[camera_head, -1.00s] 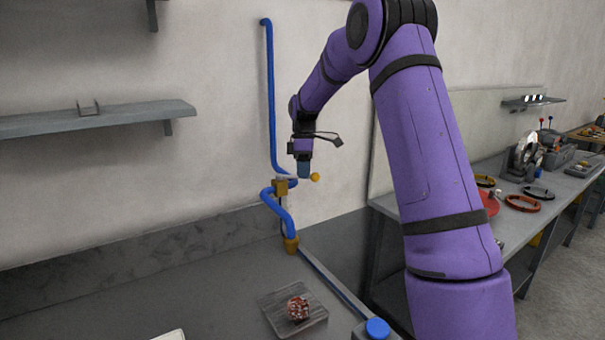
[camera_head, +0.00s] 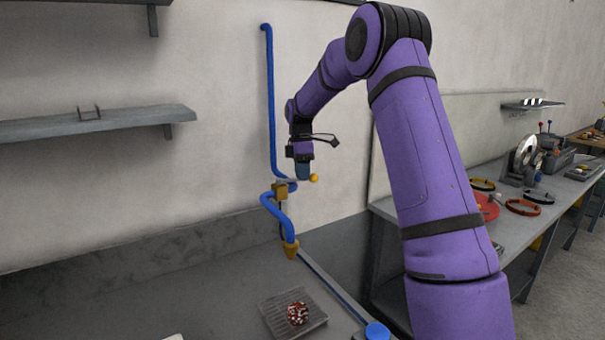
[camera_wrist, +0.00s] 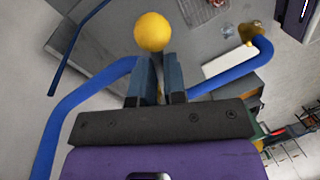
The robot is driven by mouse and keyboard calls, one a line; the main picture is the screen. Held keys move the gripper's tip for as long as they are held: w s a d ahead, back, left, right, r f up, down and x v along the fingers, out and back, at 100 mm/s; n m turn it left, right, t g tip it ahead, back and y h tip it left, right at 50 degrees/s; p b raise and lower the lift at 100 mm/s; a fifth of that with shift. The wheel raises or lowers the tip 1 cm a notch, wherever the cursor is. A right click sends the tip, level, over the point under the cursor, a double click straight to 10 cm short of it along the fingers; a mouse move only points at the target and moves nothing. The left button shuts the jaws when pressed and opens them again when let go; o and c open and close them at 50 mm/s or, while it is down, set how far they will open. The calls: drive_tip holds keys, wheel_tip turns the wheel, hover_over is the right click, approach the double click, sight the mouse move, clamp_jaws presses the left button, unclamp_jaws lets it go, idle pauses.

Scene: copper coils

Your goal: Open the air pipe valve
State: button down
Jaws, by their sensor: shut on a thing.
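The blue air pipe (camera_head: 270,100) runs down the wall and bends to a brass nozzle (camera_head: 290,248) above the bench. A brass valve body (camera_head: 280,190) sits on the pipe. A yellow ball knob (camera_head: 314,178) marks the outer end of its handle. My gripper (camera_head: 303,178) is at the handle, just left of the knob. In the wrist view, the yellow knob (camera_wrist: 151,32) lies just beyond the two blue fingers (camera_wrist: 155,80), which are close together on the handle. The handle between them is mostly hidden. The blue pipe (camera_wrist: 75,110) passes on both sides.
A wall shelf (camera_head: 90,124) is at left, a cluttered side bench (camera_head: 520,190) at right.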

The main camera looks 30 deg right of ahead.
drive_tip(key=c, duration=1.2)
unclamp_jaws()
drive_tip(key=shift+o, duration=0.2)
wheel_tip(320, 180, up, 11)
drive_tip(key=w, duration=0.2)
drive_tip(key=shift+d+f, duration=0.15)
drive_tip(key=shift+d, duration=0.2)
